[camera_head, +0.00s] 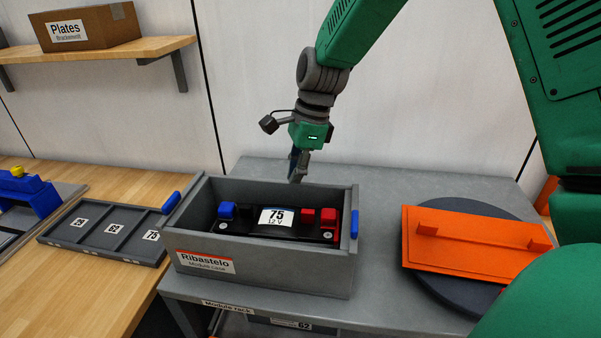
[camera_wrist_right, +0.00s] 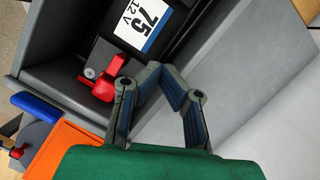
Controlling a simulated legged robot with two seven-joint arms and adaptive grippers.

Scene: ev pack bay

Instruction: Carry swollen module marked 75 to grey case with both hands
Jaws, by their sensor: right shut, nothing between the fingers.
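The module marked 75 (camera_head: 255,228) is black, with a white label, a blue terminal at its left and red terminals at its right. It lies inside the open grey case (camera_head: 265,264), labelled Ribastelo. The right wrist view shows the module's label (camera_wrist_right: 143,20) and red terminal (camera_wrist_right: 104,84) inside the case wall. My right gripper (camera_head: 297,176) is shut and empty above the case's back wall, apart from the module. Its fingers (camera_wrist_right: 154,72) also show in the right wrist view. My left gripper is out of view. Swelling of the module cannot be told.
An orange lid-like panel (camera_head: 470,243) lies on a dark round plate (camera_head: 440,289) to the right. A grey slotted tray (camera_head: 105,228) and a blue fixture (camera_head: 30,191) are at the left. Grey bench top behind the case is clear.

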